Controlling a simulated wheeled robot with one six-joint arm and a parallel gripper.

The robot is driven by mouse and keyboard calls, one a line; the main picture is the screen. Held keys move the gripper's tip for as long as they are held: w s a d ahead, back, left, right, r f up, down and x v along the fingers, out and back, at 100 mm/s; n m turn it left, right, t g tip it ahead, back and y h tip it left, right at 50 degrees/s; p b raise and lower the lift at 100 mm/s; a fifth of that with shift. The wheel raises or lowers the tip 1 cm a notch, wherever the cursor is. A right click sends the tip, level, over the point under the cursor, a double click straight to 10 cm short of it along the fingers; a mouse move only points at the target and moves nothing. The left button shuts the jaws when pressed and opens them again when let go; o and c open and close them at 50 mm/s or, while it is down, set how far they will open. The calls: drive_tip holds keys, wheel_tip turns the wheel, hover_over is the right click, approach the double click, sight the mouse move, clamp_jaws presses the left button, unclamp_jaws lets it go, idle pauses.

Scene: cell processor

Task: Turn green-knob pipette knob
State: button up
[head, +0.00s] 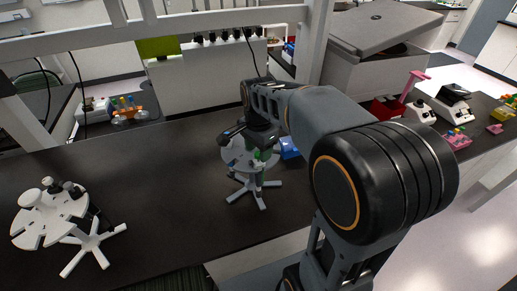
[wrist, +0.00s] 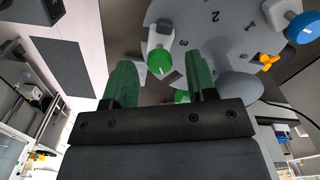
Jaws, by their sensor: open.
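A white pipette with a green knob (wrist: 160,62) hangs at the rim of a grey numbered carousel (wrist: 222,20) in the wrist view. My gripper (wrist: 160,70) is open, with one green-padded finger on each side of the knob in the picture. I see no finger touching it; the depth between them is unclear. A second green piece (wrist: 182,97) shows low between the fingers, partly hidden. In the head view my gripper (head: 260,150) is at the white carousel stand (head: 240,187), and my arm hides part of it; green there may be finger pads or knob.
A blue-knobbed pipette (wrist: 302,27) and a small yellow-orange piece (wrist: 267,61) are near the carousel in the wrist view. Another white carousel stand (head: 50,220) is at the left of the dark bench (head: 165,185). Bench between the stands is clear.

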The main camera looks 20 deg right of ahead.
drive_tip(key=shift+f, duration=0.35)
drive_tip(key=c, duration=1)
drive_tip(key=shift+o, duration=0.2)
drive_tip(key=shift+m+b, duration=0.55)
drive_tip(key=shift+m, duration=2.25)
drive_tip(key=o, duration=1)
drive_tip(key=shift+c, duration=0.2)
